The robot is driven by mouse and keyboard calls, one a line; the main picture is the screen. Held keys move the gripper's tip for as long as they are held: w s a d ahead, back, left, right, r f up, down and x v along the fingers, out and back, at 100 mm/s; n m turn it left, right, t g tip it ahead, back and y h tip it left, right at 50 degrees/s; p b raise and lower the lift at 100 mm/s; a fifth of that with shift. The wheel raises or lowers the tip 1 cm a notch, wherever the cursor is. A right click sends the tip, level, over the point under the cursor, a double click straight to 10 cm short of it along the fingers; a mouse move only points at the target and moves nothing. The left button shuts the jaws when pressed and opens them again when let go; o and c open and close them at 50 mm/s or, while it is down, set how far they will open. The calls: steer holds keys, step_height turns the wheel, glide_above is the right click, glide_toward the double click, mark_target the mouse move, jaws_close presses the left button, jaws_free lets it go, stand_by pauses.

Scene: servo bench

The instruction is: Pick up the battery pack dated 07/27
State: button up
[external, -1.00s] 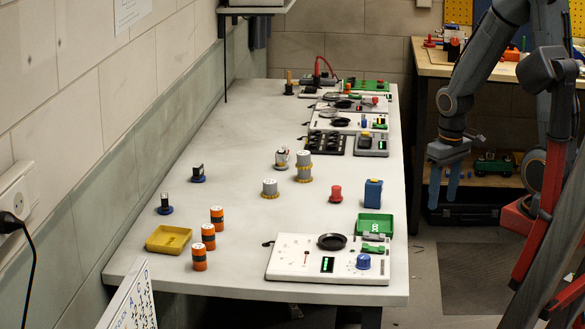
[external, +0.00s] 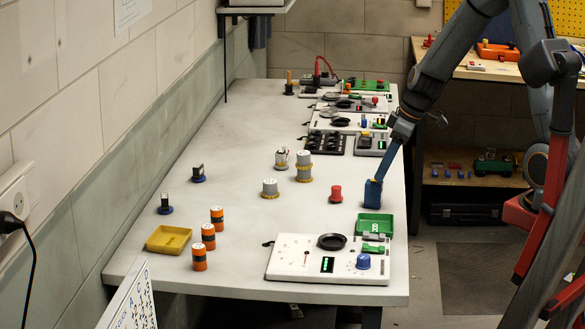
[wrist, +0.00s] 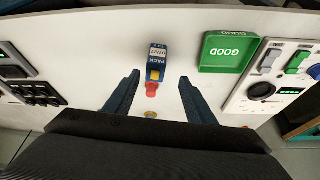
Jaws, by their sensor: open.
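The battery pack is a small blue block (external: 373,196) standing near the right edge of the bench. In the wrist view the pack (wrist: 157,55) shows a pale label with PACK and a small date that I cannot read surely, and a yellow patch. My gripper (external: 379,178) reaches down to the pack's top in the external view. In the wrist view my gripper (wrist: 160,78) is open, with one finger to each side of the pack's near end and clear space between. I cannot tell whether a finger touches it.
A red knob-like piece (external: 335,193) stands left of the pack. A green GOOD tray (external: 386,233) sits in front of it, before a white test panel (external: 290,262). Grey stacks (external: 304,170) and orange-black cylinders (external: 208,238) stand further left. The middle of the bench is mostly clear.

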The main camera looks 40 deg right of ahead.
mark_target(374, 187)
steer(key=shift+d+x, duration=0.2)
steer(key=shift+x, duration=1.65)
steer(key=shift+d+x, duration=0.2)
steer(key=shift+x, duration=1.7)
steer(key=shift+w, duration=0.2)
